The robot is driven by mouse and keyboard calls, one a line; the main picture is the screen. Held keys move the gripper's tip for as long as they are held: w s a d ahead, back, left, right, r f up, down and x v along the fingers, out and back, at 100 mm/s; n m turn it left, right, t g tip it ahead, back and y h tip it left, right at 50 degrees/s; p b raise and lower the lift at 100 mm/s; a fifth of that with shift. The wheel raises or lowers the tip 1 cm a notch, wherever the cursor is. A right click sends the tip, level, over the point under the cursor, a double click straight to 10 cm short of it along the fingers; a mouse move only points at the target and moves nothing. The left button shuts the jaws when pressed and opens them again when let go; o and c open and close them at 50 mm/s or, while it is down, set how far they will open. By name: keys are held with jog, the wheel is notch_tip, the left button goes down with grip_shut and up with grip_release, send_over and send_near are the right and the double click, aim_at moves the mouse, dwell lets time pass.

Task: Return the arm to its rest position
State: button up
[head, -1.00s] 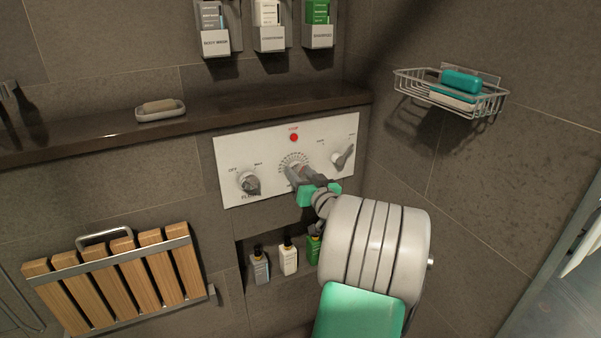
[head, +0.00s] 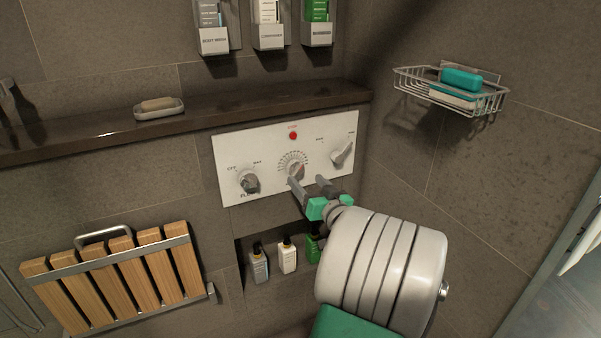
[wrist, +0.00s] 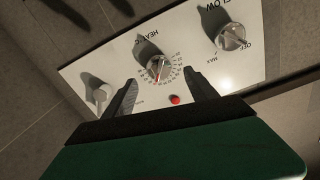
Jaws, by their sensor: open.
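My gripper (head: 309,190) is open and empty in front of the white control panel (head: 229,153), just below and to the right of the middle dial (head: 296,170). In the wrist view its two fingers (wrist: 161,98) stand apart, with the middle dial (wrist: 158,68) showing beyond and between them. The fingers look clear of the dial. The panel also carries a left knob (head: 248,181), a right lever knob (head: 342,154) and a red button (head: 293,135). My arm hides part of the wall below the panel.
A dark ledge (head: 230,107) with a soap dish (head: 158,111) runs above the panel. A wire basket (head: 452,93) is on the right wall. Several bottles (head: 287,255) stand in a niche below. A slatted wooden seat (head: 120,278) is at left. Dispensers (head: 268,25) hang above.

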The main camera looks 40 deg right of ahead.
jog(key=w+a+r+n+g+y+p, duration=0.15)
jog(key=a+p, duration=0.25)
jog(key=a, duration=0.4)
jog(key=w+a+r+n+g+y+p, duration=0.1)
jog(key=a+n+g+y+p, duration=0.15)
jog(key=a+p, duration=0.4)
jog(key=w+a+r+n+g+y+p, duration=0.1)
jog(key=a+n+g+y+p, duration=0.15)
jog(key=a, duration=0.65)
jog(key=s+a+r+g+p, duration=0.3)
jog(key=s+a+g+p, duration=0.1)
jog(key=s, duration=0.3)
jog(key=s+a+r+g+h+p, duration=0.1)
jog(key=s+a+r+g+p, duration=0.2)
jog(key=s+a, duration=0.4)
jog(key=s+r+m+p, duration=0.1)
jog(key=p, duration=0.1)
jog(key=shift+s+a+r+g+p, duration=0.2)
jog(key=shift+s+g+p, duration=0.1)
jog(key=shift+g+p, duration=0.1)
jog(key=shift+h, duration=0.25)
